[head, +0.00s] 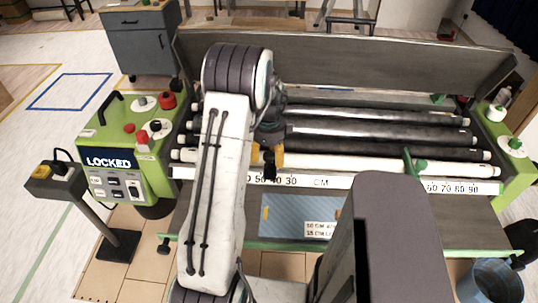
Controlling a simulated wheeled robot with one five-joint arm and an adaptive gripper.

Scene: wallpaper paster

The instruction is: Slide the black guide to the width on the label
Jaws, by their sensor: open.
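The machine's white ruler (310,182) runs across its front, with figures and "CM" on it. A black upright piece (269,166), which looks like the black guide, stands at the ruler's left part, near the 50 and 40 figures. The gripper is open; whether the fingers touch the guide cannot be told.
A green guide (410,163) stands farther right on the ruler. Several rollers (380,131) lie behind it. A green control box (125,165) with a "LOCKED" display is at left, beside a post with a yellow button (62,170). A blue bin (490,282) stands at lower right.

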